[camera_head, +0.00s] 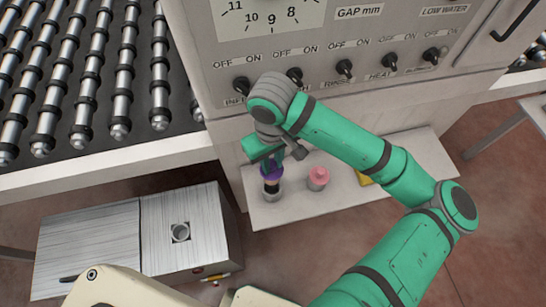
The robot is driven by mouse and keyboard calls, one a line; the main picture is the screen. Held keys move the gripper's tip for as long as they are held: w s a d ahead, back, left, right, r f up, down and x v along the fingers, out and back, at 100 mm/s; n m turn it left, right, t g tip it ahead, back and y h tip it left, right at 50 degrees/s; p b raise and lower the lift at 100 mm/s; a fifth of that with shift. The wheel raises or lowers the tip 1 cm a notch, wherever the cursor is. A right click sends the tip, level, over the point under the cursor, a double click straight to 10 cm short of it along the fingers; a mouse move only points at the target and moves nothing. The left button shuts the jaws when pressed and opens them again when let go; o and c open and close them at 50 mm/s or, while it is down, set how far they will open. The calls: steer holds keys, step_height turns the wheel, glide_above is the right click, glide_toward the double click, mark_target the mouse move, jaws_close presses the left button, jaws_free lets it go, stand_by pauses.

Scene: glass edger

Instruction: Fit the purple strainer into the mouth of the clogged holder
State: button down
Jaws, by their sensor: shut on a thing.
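The purple strainer (271,173) is at the tips of my gripper (270,163), which points down over the shelf under the machine panel. My gripper is shut on the strainer, though the fingers are small and partly hidden by my wrist. Directly below the purple part is a dark cylindrical piece (272,188) with a paler bottom, above or on the shelf; I cannot tell whether it is part of the strainer or separate. A round grey mouth (181,232) sits in a square opening in the metal cabinet top at the lower left. I cannot tell whether it is the clogged holder.
The pale shelf (345,200) also bears a pink object (318,178) just right of the strainer and a yellow object (364,179) partly behind my arm. The metal cabinet (110,240) stands left of the shelf. A roller conveyor (70,90) fills the upper left. Knobs (344,68) line the panel behind.

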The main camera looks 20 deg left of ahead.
mark_target(272, 174)
steer(key=shift+f+m, duration=0.1)
steer(key=shift+m, duration=0.2)
steer(key=shift+d+f, duration=0.2)
steer(key=shift+f, duration=0.4)
steer(key=shift+s+a+f, duration=0.15)
steer(key=shift+f, duration=2.15)
steer(key=shift+f, duration=0.65)
steer(key=shift+f, duration=0.35)
steer(key=shift+f, duration=0.45)
steer(key=shift+f, duration=0.35)
